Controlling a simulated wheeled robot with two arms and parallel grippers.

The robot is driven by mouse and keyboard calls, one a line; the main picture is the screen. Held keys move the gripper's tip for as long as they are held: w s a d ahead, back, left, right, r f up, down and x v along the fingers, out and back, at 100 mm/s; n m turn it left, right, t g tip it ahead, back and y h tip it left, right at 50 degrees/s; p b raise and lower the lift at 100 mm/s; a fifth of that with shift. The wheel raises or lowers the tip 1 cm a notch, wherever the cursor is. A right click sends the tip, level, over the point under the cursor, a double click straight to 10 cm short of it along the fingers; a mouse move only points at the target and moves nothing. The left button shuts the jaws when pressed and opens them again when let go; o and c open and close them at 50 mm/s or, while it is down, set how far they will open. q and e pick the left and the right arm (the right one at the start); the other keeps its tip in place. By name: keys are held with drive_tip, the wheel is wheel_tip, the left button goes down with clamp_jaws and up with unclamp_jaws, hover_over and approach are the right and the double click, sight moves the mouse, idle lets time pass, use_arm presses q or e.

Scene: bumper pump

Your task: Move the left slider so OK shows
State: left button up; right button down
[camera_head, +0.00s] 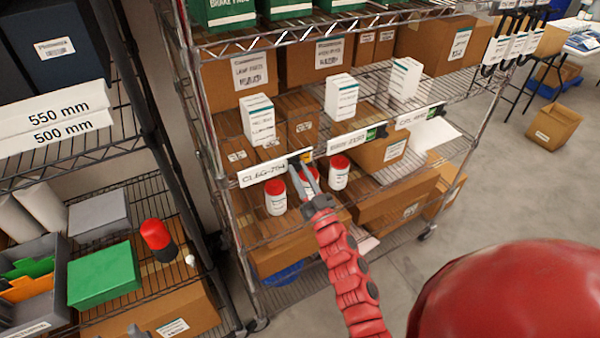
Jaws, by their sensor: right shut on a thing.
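The left label plate (262,172) hangs on the front edge of the middle shelf, with a small dark slider (300,157) at its right end. A patch of yellow-orange shows beside the slider; no OK can be read there. My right gripper (303,171) reaches up from below and is shut on the left slider, with its fingers partly covering it. The middle slider (376,132) and right slider (434,112) show green. A grey shape at the bottom left edge looks like the tip of my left gripper (137,331); its jaws cannot be made out.
White-and-red bottles (275,197) stand close to my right gripper, below the plate. White boxes (258,121) and brown cartons fill the shelf above. A second rack at left holds a green box (104,274) and a red-and-black item (158,240). Open floor lies at right.

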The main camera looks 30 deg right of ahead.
sight(306, 154)
idle(0.8)
drive_tip(key=shift+d+r, duration=0.1)
drive_tip(key=shift+d, duration=1.9)
drive_tip(key=shift+a, duration=0.1)
drive_tip(key=c, duration=1.1)
unclamp_jaws()
drive_tip(key=o, duration=0.4)
drive_tip(key=shift+d, duration=0.2)
drive_tip(key=shift+o, duration=0.2)
drive_tip(key=shift+a, duration=0.1)
